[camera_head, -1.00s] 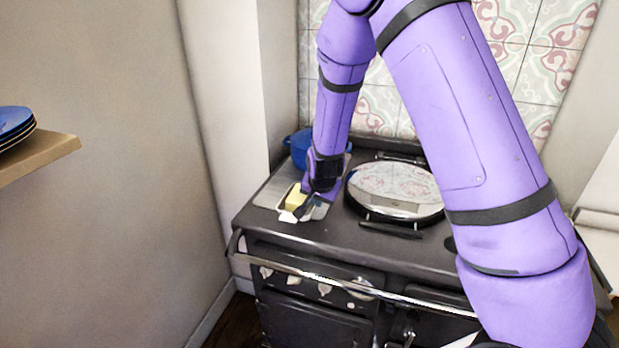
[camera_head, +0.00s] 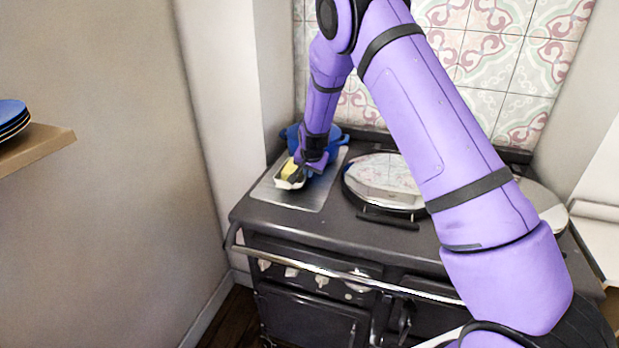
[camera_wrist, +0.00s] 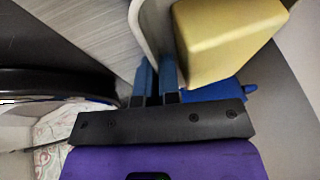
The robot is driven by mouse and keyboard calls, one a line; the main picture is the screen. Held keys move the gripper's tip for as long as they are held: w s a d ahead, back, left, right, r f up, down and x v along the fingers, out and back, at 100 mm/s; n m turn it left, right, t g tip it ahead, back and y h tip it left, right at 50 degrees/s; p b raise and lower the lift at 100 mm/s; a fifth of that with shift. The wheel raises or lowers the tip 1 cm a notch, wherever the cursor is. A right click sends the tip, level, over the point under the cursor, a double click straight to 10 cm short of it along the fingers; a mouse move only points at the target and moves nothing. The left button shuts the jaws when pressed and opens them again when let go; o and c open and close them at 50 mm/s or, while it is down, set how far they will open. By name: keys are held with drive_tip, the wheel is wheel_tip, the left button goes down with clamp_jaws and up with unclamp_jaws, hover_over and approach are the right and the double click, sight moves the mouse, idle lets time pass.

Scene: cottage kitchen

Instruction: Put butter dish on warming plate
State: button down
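The butter dish (camera_head: 287,184) is a small white dish holding a yellow block of butter (camera_head: 290,168). It is over the back left part of the warming plate (camera_head: 306,197), a flat brushed-metal panel at the stove's left; I cannot tell whether it touches the plate. My gripper (camera_head: 301,173) is at the dish's right side. In the wrist view the blue fingers of my gripper (camera_wrist: 155,78) are on both sides of the dish's white wall (camera_wrist: 154,28), with the butter (camera_wrist: 222,38) beside them. The dish's far side is partly hidden.
A blue pot (camera_head: 325,140) stands just behind the warming plate, close to my gripper. A round shiny hob lid (camera_head: 385,178) is to the right. A rail (camera_head: 310,265) runs along the stove front. The front part of the warming plate is clear.

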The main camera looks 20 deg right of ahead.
drive_tip(key=shift+f, duration=1.25)
drive_tip(key=shift+f, duration=0.1)
drive_tip(key=c, duration=1.3)
unclamp_jaws()
drive_tip(key=shift+c, duration=0.2)
